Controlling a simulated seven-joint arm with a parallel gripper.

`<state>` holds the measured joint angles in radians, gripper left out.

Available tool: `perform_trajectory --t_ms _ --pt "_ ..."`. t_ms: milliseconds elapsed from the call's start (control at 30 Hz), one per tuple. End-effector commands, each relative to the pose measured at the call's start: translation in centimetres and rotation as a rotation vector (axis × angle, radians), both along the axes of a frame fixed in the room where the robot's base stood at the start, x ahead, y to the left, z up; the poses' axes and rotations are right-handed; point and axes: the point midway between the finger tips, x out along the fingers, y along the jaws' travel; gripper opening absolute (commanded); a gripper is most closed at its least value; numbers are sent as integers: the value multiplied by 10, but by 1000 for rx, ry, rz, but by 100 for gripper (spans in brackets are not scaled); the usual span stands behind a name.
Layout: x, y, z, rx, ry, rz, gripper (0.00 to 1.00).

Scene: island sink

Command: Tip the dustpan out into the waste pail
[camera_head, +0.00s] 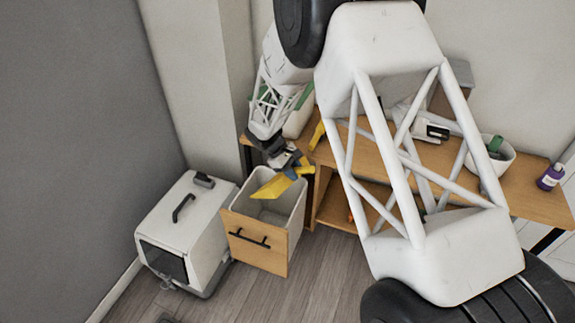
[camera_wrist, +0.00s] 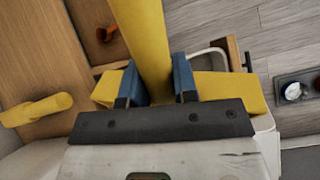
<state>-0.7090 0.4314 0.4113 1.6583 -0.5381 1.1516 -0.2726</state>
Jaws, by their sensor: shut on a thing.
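The yellow dustpan (camera_head: 271,188) is over the mouth of the waste pail, its pan slanting down to the lower left in the head view. The pail (camera_head: 297,213) is a white bin with a wooden front panel and a black handle. My gripper (camera_head: 288,164) is above the pail, shut on the dustpan's handle. In the wrist view its blue fingers (camera_wrist: 158,86) sit on either side of the yellow handle (camera_wrist: 147,35), and the pan (camera_wrist: 228,88) shows beyond them. I cannot see whether anything lies in the pan. The pail's inside is partly hidden.
A white box with a black handle (camera_head: 185,225) stands on the floor left of the pail. The wooden counter (camera_head: 375,160) is to the right, with a purple bottle (camera_head: 550,176), a white bowl (camera_head: 497,160) and a yellow handle-like object (camera_head: 317,135). My arm hides part of it.

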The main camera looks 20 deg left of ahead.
Motion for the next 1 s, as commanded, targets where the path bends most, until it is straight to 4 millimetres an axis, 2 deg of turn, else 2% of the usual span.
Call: perform_trajectory --t_ms 500,700,1000 --pt "-30 -44 -4 395 -132 -30 6" --pt "-38 -54 -2 478 -164 -45 6" --pt "-41 -56 -1 504 -174 -51 6"
